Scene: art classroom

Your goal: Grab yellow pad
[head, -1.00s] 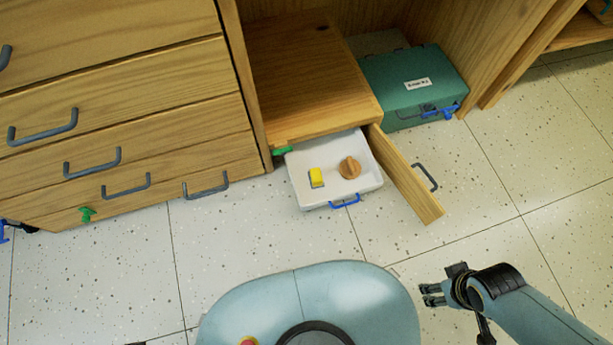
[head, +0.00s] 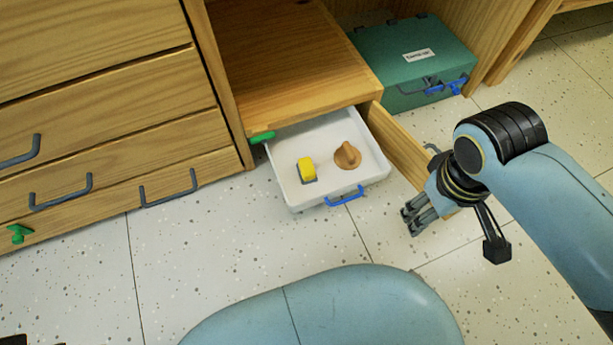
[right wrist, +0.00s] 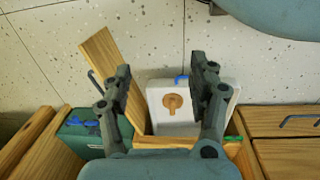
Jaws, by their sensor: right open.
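The yellow pad (head: 307,169) is a small yellow block with a grey underside, lying in the left half of a white tray (head: 372,176). The tray is pulled out low under the wooden cabinet. My right gripper (head: 412,222) is to the right of the tray in the head view, open and empty, apart from the pad. In the right wrist view its open fingers (right wrist: 160,78) frame the tray (right wrist: 190,92) from a distance. The pad does not show there; the right-hand finger covers that side of the tray.
A brown wooden knob-like piece (head: 347,156) sits in the tray right of the pad. An open wooden door (head: 396,140) stands along the tray's right side, near my right gripper. A green case (head: 412,62) is behind. Floor in front is clear.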

